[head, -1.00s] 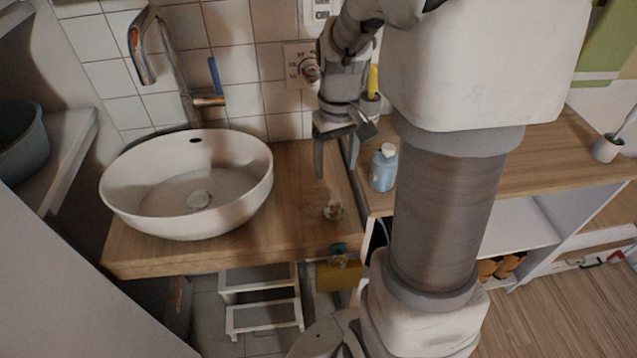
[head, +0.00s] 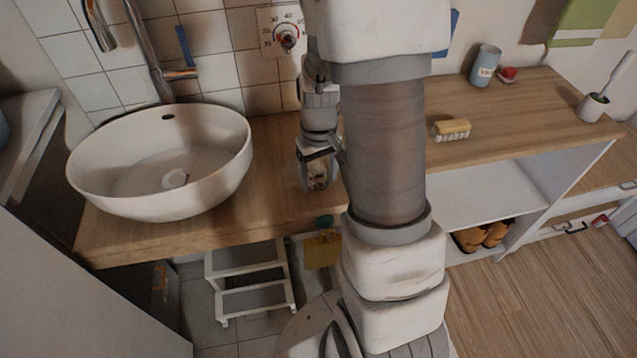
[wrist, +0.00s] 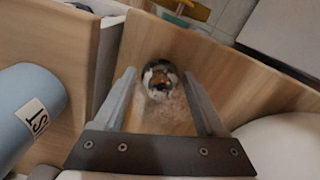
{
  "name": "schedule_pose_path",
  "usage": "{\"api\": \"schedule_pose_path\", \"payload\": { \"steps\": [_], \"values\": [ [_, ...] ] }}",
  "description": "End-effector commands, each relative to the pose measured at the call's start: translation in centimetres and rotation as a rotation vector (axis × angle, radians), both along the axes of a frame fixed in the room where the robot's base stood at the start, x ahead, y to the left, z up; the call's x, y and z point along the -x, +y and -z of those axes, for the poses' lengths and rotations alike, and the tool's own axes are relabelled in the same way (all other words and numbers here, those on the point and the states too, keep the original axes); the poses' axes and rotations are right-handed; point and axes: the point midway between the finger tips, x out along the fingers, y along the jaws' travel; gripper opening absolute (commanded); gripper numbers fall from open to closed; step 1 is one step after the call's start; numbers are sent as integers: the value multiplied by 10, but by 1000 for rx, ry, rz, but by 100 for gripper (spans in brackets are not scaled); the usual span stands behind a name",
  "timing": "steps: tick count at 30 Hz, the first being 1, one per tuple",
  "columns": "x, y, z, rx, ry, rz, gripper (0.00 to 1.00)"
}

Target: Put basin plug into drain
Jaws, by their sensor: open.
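A small shiny, rounded metal piece (wrist: 160,78), which looks like the basin plug, rests on the wooden counter (head: 275,190) right of the basin. In the wrist view it appears between my two open fingertips; I cannot tell whether they touch it. My gripper (head: 317,180) is low over the counter in the head view, pointing down, and the plug is hard to make out there. The white oval basin (head: 110,190) stands on the counter to the left, with the round drain (head: 175,179) in its floor. The basin's edge also shows at the lower right of the wrist view (wrist: 285,145).
A pale blue bottle (wrist: 30,105) stands close beside my gripper in the wrist view. A tap (head: 150,60) rises behind the basin. A brush (head: 451,129) and a blue cup (head: 486,65) are on the right counter. A white step stool (head: 250,300) stands below.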

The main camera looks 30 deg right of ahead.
Motion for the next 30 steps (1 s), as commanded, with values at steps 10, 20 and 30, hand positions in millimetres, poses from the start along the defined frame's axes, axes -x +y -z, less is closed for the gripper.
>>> {"api": "schedule_pose_path", "payload": {
  "steps": [10,20,30],
  "values": [
    [0,0,2,0,-2,0,54],
    [0,0,2,0,-2,0,2],
    [-1,0,-18,1,-6,-1,2]
  ]
}}
